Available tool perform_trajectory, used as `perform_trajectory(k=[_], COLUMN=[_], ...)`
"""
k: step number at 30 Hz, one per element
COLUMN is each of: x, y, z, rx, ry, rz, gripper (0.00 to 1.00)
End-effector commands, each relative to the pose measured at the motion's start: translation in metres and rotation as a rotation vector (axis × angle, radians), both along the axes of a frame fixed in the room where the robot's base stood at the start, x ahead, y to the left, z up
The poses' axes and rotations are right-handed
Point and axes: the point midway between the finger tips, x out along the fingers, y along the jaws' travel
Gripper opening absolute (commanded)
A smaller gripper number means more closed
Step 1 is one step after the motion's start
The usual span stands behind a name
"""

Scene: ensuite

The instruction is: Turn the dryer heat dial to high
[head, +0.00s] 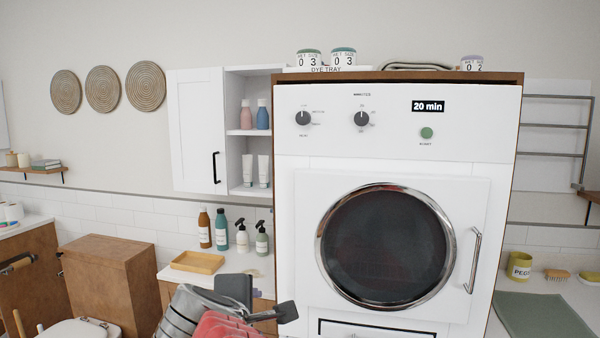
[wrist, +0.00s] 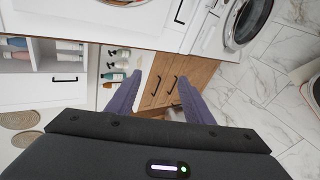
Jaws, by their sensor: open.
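The white dryer (head: 295,230) stands in a wooden surround in the head view. Its panel has two dark dials: a left one (head: 303,118) and a right one (head: 361,119). The left one seems to be the heat dial, but the lettering is too small to read surely. Both dials' pointers seem roughly upward. My gripper (head: 262,303) is low, left of the round dryer door and well below the dials, touching nothing visible. In the wrist view its two fingers (wrist: 159,76) are apart and empty. No dial shows in that view.
The panel also has a "20 min" display (head: 428,106) and a green button (head: 427,133). A door handle (head: 474,260) sticks out at right. Bottles (head: 221,229) and a wooden tray (head: 197,262) stand on the left counter. The space before the panel looks clear.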

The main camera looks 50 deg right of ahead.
Motion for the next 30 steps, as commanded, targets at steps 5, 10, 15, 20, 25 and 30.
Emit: perform_trajectory(k=[5,10,15,20,25,30], x=[0.004,0.007,0.011,0.017,0.026,0.034], y=[-0.047,-0.083,-0.111,-0.130,-0.144,-0.150], z=[0.049,0.100,0.150,0.195,0.238,0.267], rx=[-0.282,-0.545,-0.797,-1.021,-1.241,-1.397], ry=[0.140,0.305,0.497,0.700,0.936,1.128], rz=[0.045,0.077,0.098,0.110,0.110,0.108], gripper=[0.47,0.47,0.47,0.47,0.47,0.47])
